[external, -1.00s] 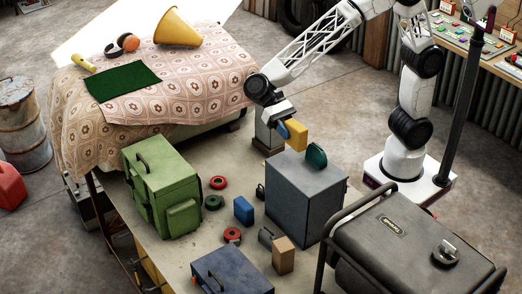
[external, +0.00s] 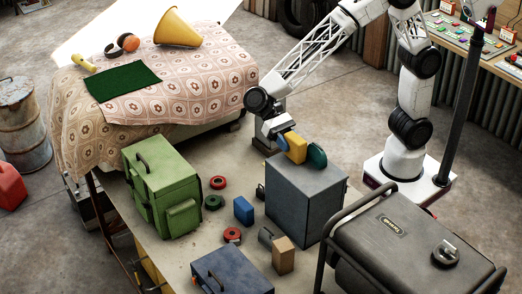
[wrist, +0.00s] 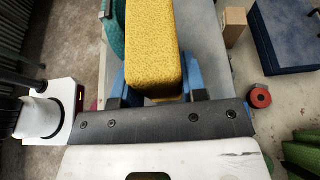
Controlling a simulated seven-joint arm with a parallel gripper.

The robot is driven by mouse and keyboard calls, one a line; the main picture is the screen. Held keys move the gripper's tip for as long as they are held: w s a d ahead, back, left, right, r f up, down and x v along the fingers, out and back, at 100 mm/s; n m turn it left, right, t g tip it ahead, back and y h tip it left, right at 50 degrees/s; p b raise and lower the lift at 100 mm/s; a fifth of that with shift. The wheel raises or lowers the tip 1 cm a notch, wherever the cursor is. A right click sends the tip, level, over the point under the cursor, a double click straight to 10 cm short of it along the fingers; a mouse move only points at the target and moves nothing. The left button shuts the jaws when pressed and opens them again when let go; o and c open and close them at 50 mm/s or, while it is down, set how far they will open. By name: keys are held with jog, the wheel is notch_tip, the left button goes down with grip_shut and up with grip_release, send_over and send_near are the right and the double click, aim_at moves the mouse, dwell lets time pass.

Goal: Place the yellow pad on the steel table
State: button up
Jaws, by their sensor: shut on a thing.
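The yellow pad (external: 297,150) is a thick block. My gripper (external: 290,143) is shut on it, with blue fingers on its two sides. In the wrist view the pad (wrist: 153,45) lies between the blue fingers and runs up out of the frame. In the external view it overlaps the back part of a dark grey box's top; I cannot tell whether it touches. The grey table (external: 178,254), apparently the steel one, carries this box and several other things.
The grey box (external: 293,210) bears a dark green round object (external: 316,156) right beside the pad. A green case (external: 161,186), a blue block (external: 243,210), a tan block (external: 283,256), tape rolls and a dark blue box (external: 232,270) stand on the table. Bare patches lie between them.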

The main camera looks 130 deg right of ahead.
jog(key=shift+f, duration=0.15)
jog(key=o, duration=0.9)
jog(key=shift+r, duration=0.2)
jog(key=shift+v, duration=6.05)
jog(key=shift+a, duration=0.1)
